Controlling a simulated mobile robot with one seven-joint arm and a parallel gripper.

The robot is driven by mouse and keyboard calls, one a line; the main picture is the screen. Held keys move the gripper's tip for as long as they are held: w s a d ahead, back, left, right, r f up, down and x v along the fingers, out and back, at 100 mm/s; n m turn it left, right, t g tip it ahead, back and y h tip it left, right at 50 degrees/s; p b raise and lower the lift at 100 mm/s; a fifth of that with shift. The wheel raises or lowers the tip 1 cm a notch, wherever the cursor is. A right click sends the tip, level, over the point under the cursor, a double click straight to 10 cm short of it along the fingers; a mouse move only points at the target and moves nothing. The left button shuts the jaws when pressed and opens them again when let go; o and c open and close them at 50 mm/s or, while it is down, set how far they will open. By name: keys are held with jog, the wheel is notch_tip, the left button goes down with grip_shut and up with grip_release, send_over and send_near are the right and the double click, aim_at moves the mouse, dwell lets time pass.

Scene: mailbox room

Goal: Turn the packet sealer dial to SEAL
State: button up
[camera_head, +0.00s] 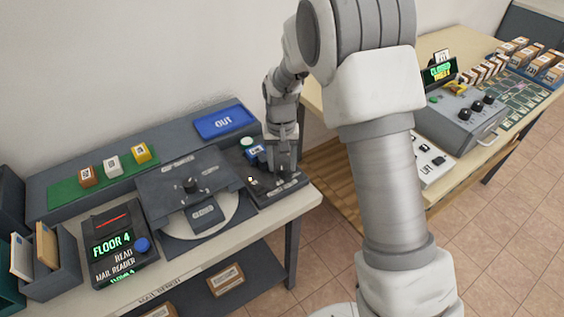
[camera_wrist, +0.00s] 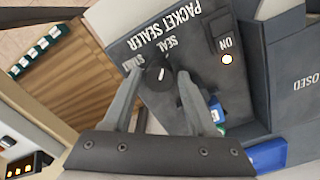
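The packet sealer (camera_wrist: 190,20) is a dark grey panel with white lettering, upside down in the wrist view; it also shows in the head view (camera_head: 262,194). Its round black dial (camera_wrist: 158,78) carries a small white mark. The SEAL label is just above the dial there, and another, partly hidden label lies to its left. My gripper (camera_wrist: 157,84) is open, with one finger on each side of the dial. Whether the fingers touch it I cannot tell. In the head view my gripper (camera_head: 284,170) is low over the sealer and hides the dial.
A lit white lamp (camera_wrist: 227,59) sits beside the ON label. A blue packet (camera_head: 257,152) lies just behind my gripper. A blue OUT tray (camera_head: 222,122) is at the back. Left are a round-plate device (camera_head: 232,208) and a mail reader (camera_head: 118,245) showing FLOOR 4.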

jog(key=shift+o, duration=0.8)
